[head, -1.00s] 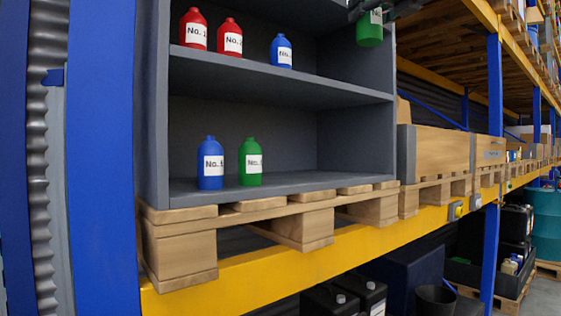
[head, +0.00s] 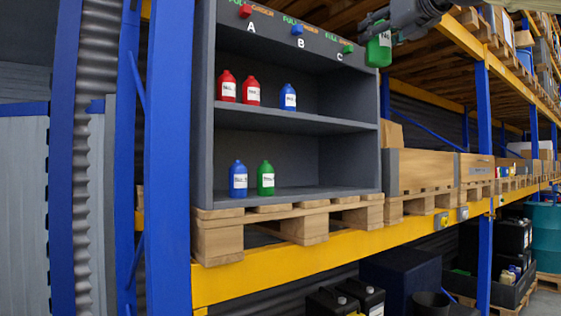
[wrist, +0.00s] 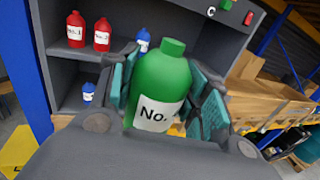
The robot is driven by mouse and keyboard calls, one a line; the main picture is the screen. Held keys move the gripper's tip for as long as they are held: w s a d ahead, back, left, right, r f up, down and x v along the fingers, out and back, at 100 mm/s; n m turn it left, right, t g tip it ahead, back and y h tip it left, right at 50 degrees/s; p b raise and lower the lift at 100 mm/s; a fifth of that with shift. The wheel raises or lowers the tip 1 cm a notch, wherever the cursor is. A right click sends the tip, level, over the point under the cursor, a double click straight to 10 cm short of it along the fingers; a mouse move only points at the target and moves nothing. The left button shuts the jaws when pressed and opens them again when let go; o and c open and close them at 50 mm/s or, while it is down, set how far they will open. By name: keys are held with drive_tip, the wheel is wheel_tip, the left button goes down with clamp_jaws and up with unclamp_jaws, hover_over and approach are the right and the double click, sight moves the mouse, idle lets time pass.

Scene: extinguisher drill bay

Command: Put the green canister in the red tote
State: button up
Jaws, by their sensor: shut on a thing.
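My gripper (head: 374,25) is shut on a green canister (head: 378,50) with a white label, held upright in front of the shelf's top right corner. In the wrist view the green canister (wrist: 162,82) fills the middle, clasped between the teal finger pads of my gripper (wrist: 165,95); its label reads "No." and the rest is cut off. Another green canister (head: 266,178) stands on the lower shelf beside a blue canister (head: 238,179). No red tote shows in either view.
The grey shelf unit (head: 203,120) has two red canisters (head: 227,87) and a blue canister (head: 288,97) on its upper shelf. Red, blue and green knobs marked A, B, C line its top panel. Blue rack posts (head: 168,150) and a yellow beam (head: 300,277) bound it; wooden crates (head: 425,170) stand right.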

sight(386, 59)
drive_tip(key=shift+w+f, duration=0.1)
drive_tip(key=shift+f, duration=0.6)
drive_tip(key=shift+w+a+f, duration=0.2)
drive_tip(key=shift+w+f, duration=0.15)
drive_tip(key=shift+f, duration=0.25)
drive_tip(key=shift+w+a+f, duration=0.15)
drive_tip(key=shift+w+f, duration=0.2)
drive_tip(key=shift+f, duration=0.2)
drive_tip(key=f, duration=0.1)
drive_tip(key=s+f, duration=0.1)
drive_tip(key=f, duration=0.1)
drive_tip(key=shift+s+d+f, duration=0.1)
drive_tip(key=shift+s+f, duration=0.05)
drive_tip(key=s+a+f+m+h, duration=0.1)
drive_tip(key=f+h, duration=0.1)
drive_tip(key=f, duration=2.8)
drive_tip(key=s+a+f+m+h, duration=0.1)
drive_tip(key=f+h, duration=0.1)
drive_tip(key=f, duration=2.9)
drive_tip(key=s+a+f+m+t+h, duration=0.1)
drive_tip(key=s+f+m+h, duration=0.1)
drive_tip(key=f, duration=2.9)
drive_tip(key=shift+a, duration=0.4)
drive_tip(key=shift+s, duration=0.2)
